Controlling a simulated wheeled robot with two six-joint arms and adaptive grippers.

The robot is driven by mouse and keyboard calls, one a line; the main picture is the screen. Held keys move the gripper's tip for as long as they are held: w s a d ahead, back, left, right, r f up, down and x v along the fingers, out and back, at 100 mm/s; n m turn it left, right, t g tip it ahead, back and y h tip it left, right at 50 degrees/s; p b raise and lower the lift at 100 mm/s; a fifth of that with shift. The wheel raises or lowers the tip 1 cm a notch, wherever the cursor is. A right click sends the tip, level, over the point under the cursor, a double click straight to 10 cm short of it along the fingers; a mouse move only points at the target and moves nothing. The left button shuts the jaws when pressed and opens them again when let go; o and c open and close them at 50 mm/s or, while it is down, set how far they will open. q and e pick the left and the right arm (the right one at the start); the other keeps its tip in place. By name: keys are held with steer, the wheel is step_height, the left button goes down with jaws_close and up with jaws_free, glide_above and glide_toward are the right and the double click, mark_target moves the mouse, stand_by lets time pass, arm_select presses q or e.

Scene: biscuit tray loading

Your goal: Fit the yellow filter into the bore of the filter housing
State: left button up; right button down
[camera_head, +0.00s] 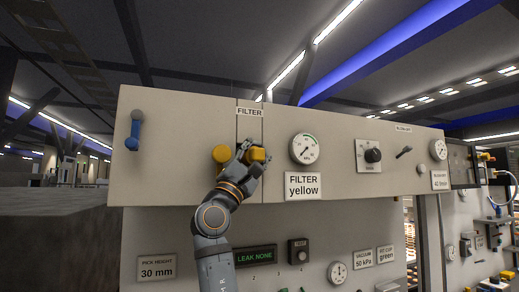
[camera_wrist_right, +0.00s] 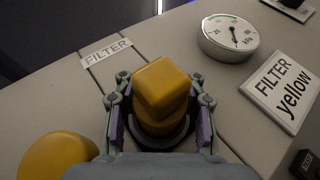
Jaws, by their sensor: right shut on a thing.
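The yellow filter (camera_head: 257,154) is a blocky yellow piece at the panel front, right of the FILTER seam. My right gripper (camera_head: 250,157) is shut on it; in the right wrist view the filter (camera_wrist_right: 162,85) stands between the two fingers (camera_wrist_right: 161,118). A dark ring, seemingly the filter housing's bore rim (camera_wrist_right: 165,146), shows around the filter's lower end. How deep the filter sits there I cannot tell. A second yellow rounded piece (camera_head: 221,153) is just left of the gripper, also in the wrist view (camera_wrist_right: 55,158). My left gripper is out of view.
A round gauge (camera_head: 304,148) and a "FILTER yellow" sign (camera_head: 303,186) are close to the right of the gripper. A blue handle (camera_head: 134,130) is at the panel's left. A dark knob (camera_head: 373,155) is farther right. Below are a "LEAK NONE" display (camera_head: 254,255) and a TEST button (camera_head: 299,251).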

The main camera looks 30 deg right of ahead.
steer(key=shift+w+d, duration=0.15)
steer(key=shift+w, duration=0.4)
steer(key=c, duration=0.7)
jaws_free()
